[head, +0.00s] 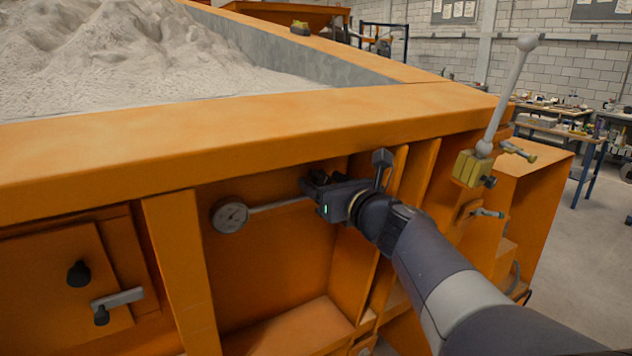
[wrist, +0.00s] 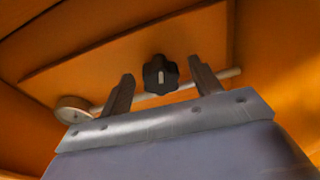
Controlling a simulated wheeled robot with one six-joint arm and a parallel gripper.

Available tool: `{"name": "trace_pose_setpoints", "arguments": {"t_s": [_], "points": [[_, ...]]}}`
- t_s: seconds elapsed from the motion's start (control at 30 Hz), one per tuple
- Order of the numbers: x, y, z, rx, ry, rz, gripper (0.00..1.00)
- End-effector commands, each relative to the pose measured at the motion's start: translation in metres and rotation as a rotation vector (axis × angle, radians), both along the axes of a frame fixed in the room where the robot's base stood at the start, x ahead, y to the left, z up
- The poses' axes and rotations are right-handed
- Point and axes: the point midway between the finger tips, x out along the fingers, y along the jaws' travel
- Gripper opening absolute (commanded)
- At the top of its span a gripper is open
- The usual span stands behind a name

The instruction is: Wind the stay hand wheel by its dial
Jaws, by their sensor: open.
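The hand wheel is a small black lobed knob (wrist: 160,75) with a pale mark on its face, on the orange panel in the wrist view. The dial is a round pale gauge (head: 230,216) at the left end of a thin rod in the head view; it also shows in the wrist view (wrist: 72,112). My gripper (wrist: 160,68) is open. Its fingers appear either side of the knob, with gaps on both sides; whether the tips reach its depth I cannot tell. In the head view my gripper (head: 313,186) is at the recessed panel right of the dial and mostly hides the knob.
The orange sandbed rim (head: 230,140) overhangs the recess above my gripper. Upright orange ribs (head: 182,265) flank the recess. A lever with a ball top (head: 507,85) stands at the right corner. A latch handle (head: 118,299) is at lower left.

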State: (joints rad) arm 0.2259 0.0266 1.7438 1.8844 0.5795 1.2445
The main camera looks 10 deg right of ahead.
Motion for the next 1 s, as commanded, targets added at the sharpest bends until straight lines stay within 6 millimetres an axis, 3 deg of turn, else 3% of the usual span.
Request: {"name": "trace_pose_setpoints", "arguments": {"t_s": [0.23,0.8,1.0], "points": [[0.0008,0.0002,0.0001,0.0,0.0,0.0,0.6],[0.0004,0.0002,0.0001,0.0,0.0,0.0,0.16],[0.0004,0.0005,-0.0007,-0.014,-0.006,-0.002,0.16]]}}
